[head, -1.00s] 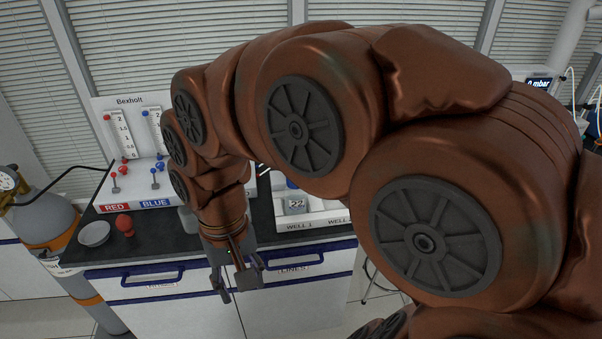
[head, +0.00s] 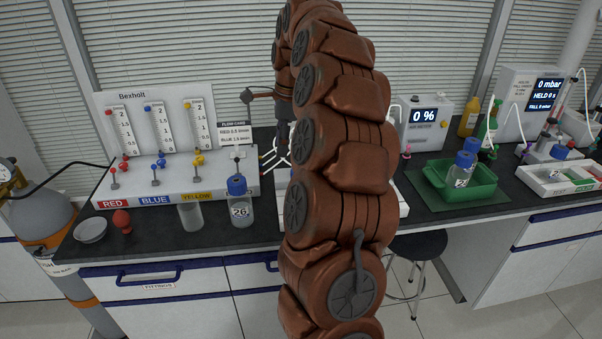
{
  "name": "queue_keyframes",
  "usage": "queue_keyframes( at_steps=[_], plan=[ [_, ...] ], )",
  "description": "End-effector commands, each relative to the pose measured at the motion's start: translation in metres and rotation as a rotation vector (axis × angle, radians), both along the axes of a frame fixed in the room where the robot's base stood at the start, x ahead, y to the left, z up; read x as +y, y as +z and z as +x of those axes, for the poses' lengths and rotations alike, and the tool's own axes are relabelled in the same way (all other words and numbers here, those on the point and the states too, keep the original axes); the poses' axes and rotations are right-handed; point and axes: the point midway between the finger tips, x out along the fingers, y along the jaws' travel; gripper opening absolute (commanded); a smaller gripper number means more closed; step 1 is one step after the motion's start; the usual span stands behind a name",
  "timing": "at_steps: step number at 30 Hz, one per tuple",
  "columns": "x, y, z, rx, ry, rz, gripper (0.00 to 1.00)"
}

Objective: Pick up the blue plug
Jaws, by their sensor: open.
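My gripper (head: 283,132) is raised at the back of the bench, behind my arm, pointing down near several thin leads with small coloured tips (head: 268,160). It is open, with nothing seen in it; its fingertips are partly hidden by my arm. I cannot single out a blue plug among the tips; they are very small and partly covered. Other blue pieces are the knobs (head: 155,181) on the flowmeter stand's BLUE column, left of the gripper.
A blue-capped bottle marked 26 (head: 240,208) and an open clear jar (head: 190,215) stand at the bench front. The red bulb (head: 122,221) and dish (head: 90,230) are left. A green tray (head: 452,188) with blue-capped bottles is right. My arm hides the middle bench.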

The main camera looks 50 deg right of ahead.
Motion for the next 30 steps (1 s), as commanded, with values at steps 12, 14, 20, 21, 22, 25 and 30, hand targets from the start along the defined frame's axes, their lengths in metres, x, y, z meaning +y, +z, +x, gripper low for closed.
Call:
queue_keyframes(
  at_steps=[12,14,20,21,22,25,30],
  plan=[
    [-0.072,-0.02,-0.007,0.015,-0.359,0.017,0.48],
    [-0.071,-0.023,-0.007,0.017,-0.359,0.017,0.48],
    [-0.07,-0.036,-0.005,0.017,-0.356,0.018,0.48],
    [-0.07,-0.039,-0.004,0.016,-0.356,0.018,0.48],
    [-0.07,-0.04,-0.004,0.015,-0.356,0.017,0.48],
    [-0.07,-0.044,-0.004,0.015,-0.355,0.017,0.48],
    [-0.07,-0.051,-0.003,0.019,-0.354,0.019,0.48]
  ],
)
